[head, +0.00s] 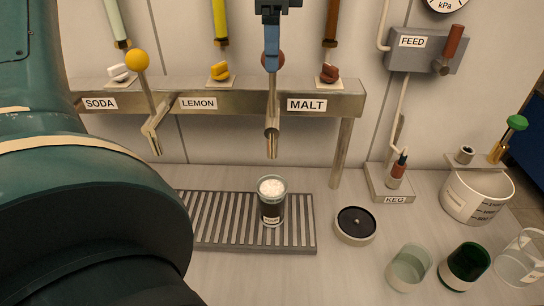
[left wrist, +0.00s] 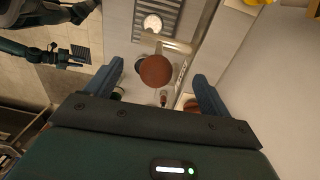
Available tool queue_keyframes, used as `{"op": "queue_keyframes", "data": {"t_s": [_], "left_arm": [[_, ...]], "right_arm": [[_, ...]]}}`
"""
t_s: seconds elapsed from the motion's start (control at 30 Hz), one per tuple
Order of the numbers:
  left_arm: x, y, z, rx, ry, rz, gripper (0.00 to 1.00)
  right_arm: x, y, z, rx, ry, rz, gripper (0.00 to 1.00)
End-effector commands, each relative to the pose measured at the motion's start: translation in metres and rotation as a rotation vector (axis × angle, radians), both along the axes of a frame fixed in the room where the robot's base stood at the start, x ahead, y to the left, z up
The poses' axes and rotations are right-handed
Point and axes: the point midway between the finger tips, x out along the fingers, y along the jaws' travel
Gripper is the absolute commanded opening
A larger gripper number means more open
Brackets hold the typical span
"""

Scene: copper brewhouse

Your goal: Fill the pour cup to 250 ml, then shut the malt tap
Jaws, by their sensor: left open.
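The pour cup (head: 271,208) stands upright on the drip tray (head: 300,235), below the malt tap's metal spout (head: 272,140). It holds dark drink topped with white foam near its rim; I cannot read a level. No stream shows between spout and cup. The malt tap's brown knob (left wrist: 155,71) lies between the spread fingers of my left gripper (left wrist: 160,92), with gaps on both sides. In the head view my left gripper (head: 272,45) hangs over the tap and hides most of the knob. My right gripper (left wrist: 76,60) is small at the left of the wrist view, far from the cup.
A yellow-knobbed tap (head: 137,60) stands to the left on the metal rail (head: 235,101). A round black-topped disc (head: 356,223), several glasses, including a green one (head: 466,266), and a clear jug (head: 470,195) stand on the right. My left arm covers the left side.

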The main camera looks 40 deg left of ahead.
Motion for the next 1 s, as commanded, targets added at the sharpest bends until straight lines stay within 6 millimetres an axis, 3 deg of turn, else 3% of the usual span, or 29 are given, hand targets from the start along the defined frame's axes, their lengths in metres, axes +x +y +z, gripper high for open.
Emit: {"op": "queue_keyframes", "data": {"t_s": [0.23,0.7,1.0], "left_arm": [[0.000,0.000,0.003,0.000,0.000,0.000,0.82],[0.002,0.001,0.058,0.001,-0.002,0.001,0.82],[0.002,0.001,0.070,0.000,0.001,-0.001,0.82]], "right_arm": [[0.000,0.000,0.000,0.000,0.000,0.000,0.36],[0.000,0.000,0.000,0.001,0.000,-0.001,0.36],[0.000,0.000,0.000,0.000,0.000,-0.001,0.36]]}}
